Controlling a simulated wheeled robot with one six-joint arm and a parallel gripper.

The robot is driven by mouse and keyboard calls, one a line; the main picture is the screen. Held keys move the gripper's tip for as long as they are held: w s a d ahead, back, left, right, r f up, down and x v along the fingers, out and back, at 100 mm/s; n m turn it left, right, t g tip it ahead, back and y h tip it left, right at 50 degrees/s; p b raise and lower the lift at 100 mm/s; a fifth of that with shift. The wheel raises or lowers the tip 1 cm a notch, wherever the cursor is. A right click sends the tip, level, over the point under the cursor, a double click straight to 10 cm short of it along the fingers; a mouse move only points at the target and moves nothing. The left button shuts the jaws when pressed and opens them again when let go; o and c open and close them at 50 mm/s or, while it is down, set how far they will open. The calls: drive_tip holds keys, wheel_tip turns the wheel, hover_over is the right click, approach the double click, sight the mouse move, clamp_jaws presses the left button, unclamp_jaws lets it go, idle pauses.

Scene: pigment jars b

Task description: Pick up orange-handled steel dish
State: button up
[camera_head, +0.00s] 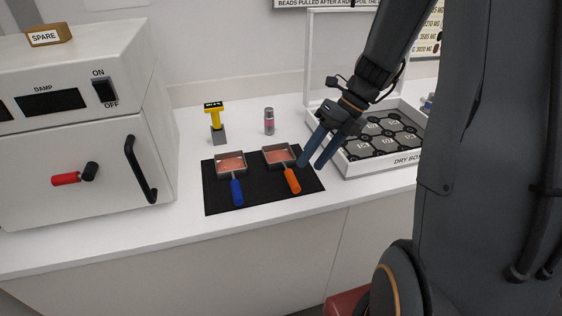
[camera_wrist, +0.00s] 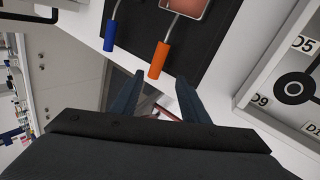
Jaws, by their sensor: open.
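The orange-handled steel dish (camera_head: 278,155) lies on a black mat (camera_head: 221,206), with pinkish material in its square pan. Its orange handle (camera_head: 293,181) points toward the counter's front edge. In the wrist view the orange handle (camera_wrist: 158,60) is ahead of the fingers, and part of the pan (camera_wrist: 188,6) shows at the top edge. My gripper (camera_head: 313,160) is open and empty, to the right of the dish in the head view, near the mat's right edge. It also shows in the wrist view (camera_wrist: 162,90), with nothing between its fingers.
A blue-handled steel dish (camera_head: 231,164) lies left on the same mat. A yellow-topped stand (camera_head: 215,120) and a small vial (camera_head: 269,122) stand behind. A white oven-like box (camera_head: 75,150) is at left, a tray of hexagonal pieces (camera_head: 350,170) at right.

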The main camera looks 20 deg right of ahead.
sight(295, 178)
drive_tip(key=a+f, duration=0.1)
drive_tip(key=a+f+m+p, duration=0.1)
drive_tip(key=f, duration=0.1)
drive_tip(key=a+f+m+p, duration=0.1)
drive_tip(key=shift+w+a+f+y, duration=0.3)
drive_tip(key=shift+w+a+f, duration=0.05)
drive_tip(key=shift+a+f, duration=0.3)
drive_tip(key=shift+f, duration=0.25)
clamp_jaws()
